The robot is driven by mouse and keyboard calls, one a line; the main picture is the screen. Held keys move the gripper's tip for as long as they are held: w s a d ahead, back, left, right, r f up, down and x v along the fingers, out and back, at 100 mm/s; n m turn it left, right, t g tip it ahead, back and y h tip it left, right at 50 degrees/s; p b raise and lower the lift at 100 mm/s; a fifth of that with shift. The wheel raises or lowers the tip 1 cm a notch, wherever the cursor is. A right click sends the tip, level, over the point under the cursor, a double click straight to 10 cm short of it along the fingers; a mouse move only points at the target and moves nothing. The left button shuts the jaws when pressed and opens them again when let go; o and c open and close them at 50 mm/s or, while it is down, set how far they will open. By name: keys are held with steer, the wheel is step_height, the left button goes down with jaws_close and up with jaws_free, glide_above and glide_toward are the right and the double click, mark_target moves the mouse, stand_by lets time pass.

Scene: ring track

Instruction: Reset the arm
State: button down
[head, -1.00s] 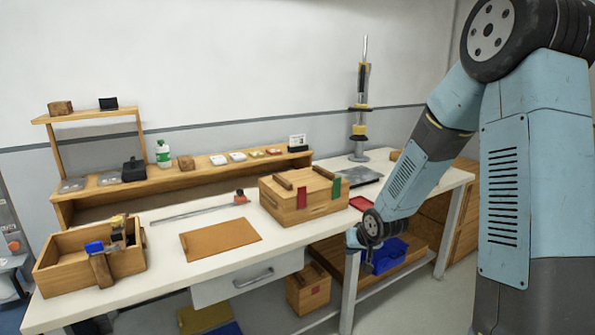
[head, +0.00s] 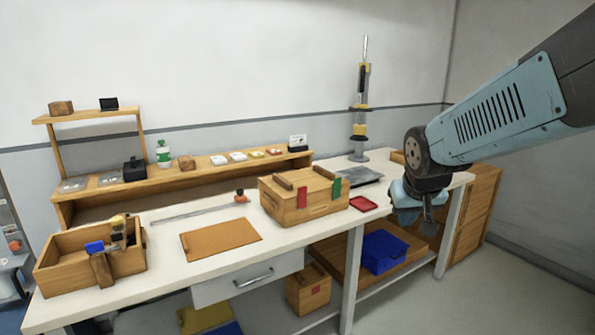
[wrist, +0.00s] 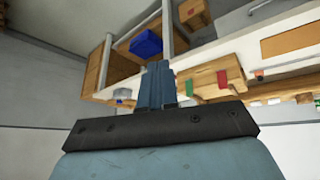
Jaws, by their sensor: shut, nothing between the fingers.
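My arm reaches in from the right of the head view. My gripper (head: 427,225) hangs in front of the right end of the workbench (head: 290,240), pointing down, with its fingers shut and nothing between them. In the wrist view my gripper (wrist: 157,75) shows from behind, with the bench, the wooden box and the blue bin beyond it. The exact gap between the gripper and the bench edge is hard to tell.
On the bench stand a wooden box (head: 302,205) with red and green tabs, a red tray (head: 363,203), an orange-brown board (head: 220,237) and an open wooden crate (head: 70,276). A blue bin (head: 383,250) sits on the lower shelf. Floor at right is clear.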

steer(key=s+r+y, duration=0.1)
steer(key=s+r, duration=0.4)
steer(key=s, duration=0.8)
steer(key=shift+s+d+g, duration=0.2)
steer(key=shift+s+g, duration=0.1)
steer(key=shift+s, duration=0.05)
steer(key=shift+r, duration=0.1)
